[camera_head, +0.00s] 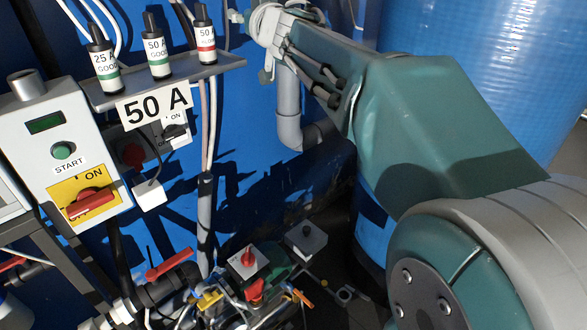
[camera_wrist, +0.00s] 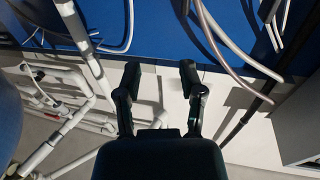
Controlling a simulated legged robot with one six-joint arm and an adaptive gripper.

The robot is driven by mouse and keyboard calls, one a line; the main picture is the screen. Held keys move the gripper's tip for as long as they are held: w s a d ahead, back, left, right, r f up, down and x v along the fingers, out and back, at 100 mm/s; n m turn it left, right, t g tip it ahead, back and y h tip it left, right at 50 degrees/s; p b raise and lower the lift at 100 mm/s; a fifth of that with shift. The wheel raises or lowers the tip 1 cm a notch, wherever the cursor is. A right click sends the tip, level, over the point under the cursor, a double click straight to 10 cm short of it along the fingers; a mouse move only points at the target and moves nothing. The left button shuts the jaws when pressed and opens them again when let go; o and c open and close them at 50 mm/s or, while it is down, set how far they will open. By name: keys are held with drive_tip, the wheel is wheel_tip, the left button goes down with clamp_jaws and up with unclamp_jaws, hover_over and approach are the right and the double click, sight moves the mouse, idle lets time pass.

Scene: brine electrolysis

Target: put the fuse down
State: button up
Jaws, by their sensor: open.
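Three fuses stand upright on a narrow grey shelf (camera_head: 225,66) in the head view. The left fuse (camera_head: 103,62) reads 25 A GOOD and the middle fuse (camera_head: 157,55) reads 50 A GOOD, both with green bands. The right fuse (camera_head: 204,40) reads 50 A, has a red band, and its lower word is too small to read. My gripper shows in the wrist view (camera_wrist: 161,78) with its two fingers apart and nothing between them. In the head view, my arm's end is at the top, right of the red-banded fuse and apart from it.
A 50 A sign (camera_head: 155,106) hangs at the shelf front. A grey control box (camera_head: 60,145) with a START button and red switch stands left. Cables and a grey pipe (camera_head: 289,110) run along the blue wall. Valves and tools crowd below. A blue tank (camera_head: 480,60) stands right.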

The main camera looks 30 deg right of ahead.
drive_tip(key=s+a+f+g, duration=0.1)
drive_tip(key=s+f+g, duration=0.3)
drive_tip(key=s+f, duration=0.5)
drive_tip(key=s+a+f+g, duration=0.2)
drive_tip(key=s+f+g, duration=0.2)
drive_tip(key=s+f, duration=0.6)
drive_tip(key=s+a+f+m+g+h, duration=0.1)
drive_tip(key=s+f+g, duration=0.3)
drive_tip(key=s+f, duration=0.6)
drive_tip(key=s+a, duration=0.1)
drive_tip(key=s, duration=0.2)
drive_tip(key=shift+s+a+g, duration=0.2)
drive_tip(key=shift+a+g, duration=0.05)
drive_tip(key=shift+g, duration=0.15)
